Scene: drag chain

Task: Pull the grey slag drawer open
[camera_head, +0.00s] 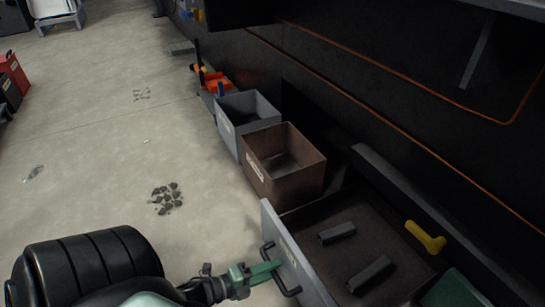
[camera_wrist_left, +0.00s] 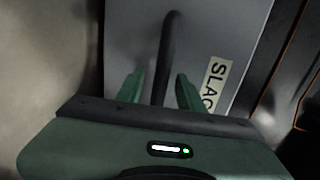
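The grey slag drawer has a light grey front panel (camera_head: 285,240) with a dark bar handle (camera_head: 287,291). Its brown inside is visible from above, so it stands at least partly open. In the left wrist view the front (camera_wrist_left: 225,25) bears a "SLAG" label (camera_wrist_left: 214,84), partly cut off by a finger. My left gripper (camera_head: 277,267) is at the handle. In the left wrist view its green fingers stand on either side of the handle bar (camera_wrist_left: 168,50), with gaps visible on both sides. The gripper looks open around the bar. My right gripper is not in view.
Two dark bars (camera_head: 337,233) and a yellow piece (camera_head: 426,237) show in and over the drawer. A brown box (camera_head: 284,177) and a grey box (camera_head: 247,111) stand beyond it along the dark machine. Dark lumps (camera_head: 166,198) lie on the floor to the left, otherwise mostly clear.

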